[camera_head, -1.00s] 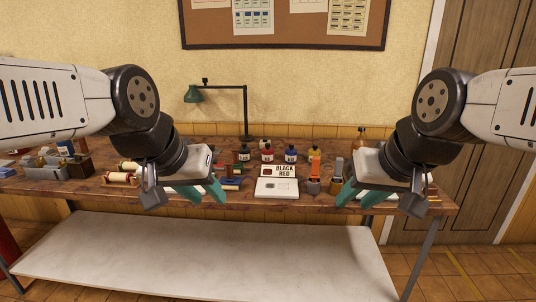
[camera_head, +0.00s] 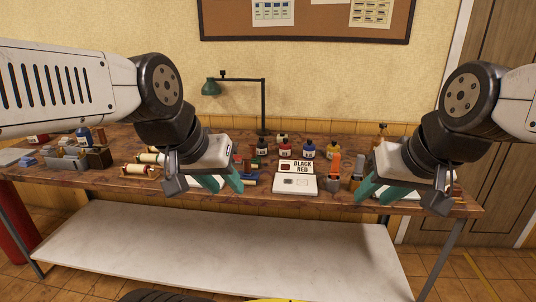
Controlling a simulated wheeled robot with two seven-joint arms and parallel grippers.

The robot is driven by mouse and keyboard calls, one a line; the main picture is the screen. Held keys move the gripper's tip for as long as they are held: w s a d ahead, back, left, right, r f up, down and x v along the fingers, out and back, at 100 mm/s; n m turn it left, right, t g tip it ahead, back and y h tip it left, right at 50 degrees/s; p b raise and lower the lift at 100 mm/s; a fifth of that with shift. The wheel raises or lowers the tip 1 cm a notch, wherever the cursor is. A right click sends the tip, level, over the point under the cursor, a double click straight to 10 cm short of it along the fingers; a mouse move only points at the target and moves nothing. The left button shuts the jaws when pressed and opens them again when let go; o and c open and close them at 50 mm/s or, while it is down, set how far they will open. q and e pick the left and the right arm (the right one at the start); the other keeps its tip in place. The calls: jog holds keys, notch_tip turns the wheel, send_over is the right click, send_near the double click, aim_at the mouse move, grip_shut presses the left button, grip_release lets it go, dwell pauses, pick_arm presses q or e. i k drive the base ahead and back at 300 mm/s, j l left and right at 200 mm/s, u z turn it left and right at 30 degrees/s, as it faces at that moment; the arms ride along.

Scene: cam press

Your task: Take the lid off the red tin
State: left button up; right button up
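I cannot clearly make out a red tin with a lid. A small red item (camera_head: 238,158) shows beside my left gripper, partly hidden and too small to identify. A small bottle with a reddish body (camera_head: 285,151) stands in the back row on the bench. My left gripper (camera_head: 226,189) has its teal fingers apart, appears empty and is in front of the bench's middle left. My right gripper (camera_head: 373,197) has its teal fingers apart, appears empty and is in front of the bench's right part. Both hide parts of the bench top.
The wooden bench (camera_head: 110,178) carries a "BLACK RED" card (camera_head: 300,168), a white pad (camera_head: 296,185), an orange-topped item (camera_head: 334,166), a blue bottle (camera_head: 309,150) and a green lamp (camera_head: 211,87). A grey organiser (camera_head: 68,162) stands at the left. A pale shelf (camera_head: 230,250) is below.

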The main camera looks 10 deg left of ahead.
aim_at(285, 143)
jog(key=i+l, duration=0.65)
jog(key=l, duration=0.2)
